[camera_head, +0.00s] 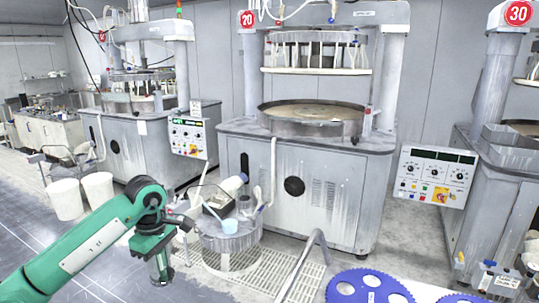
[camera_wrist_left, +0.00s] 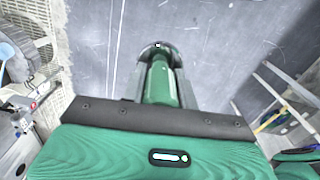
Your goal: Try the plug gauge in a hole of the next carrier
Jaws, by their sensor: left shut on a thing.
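My left gripper (camera_head: 160,262) is low in the head view, left of centre, pointing down. It is shut on the plug gauge, a green cylinder with a grey end (camera_head: 160,280). Blue toothed carriers with holes show at the lower right of the head view: one (camera_head: 392,289), and the edge of another (camera_head: 462,298). Both are cut off by the frame. The gauge is well left of them, in no hole. My right gripper is out of view.
A polishing machine with a round platen (camera_head: 310,116) stands behind, with a control box (camera_head: 436,176) at right. A round grey stand (camera_head: 231,250) with bottles and a cup is just right of my left gripper. White buckets (camera_head: 64,198) stand at left.

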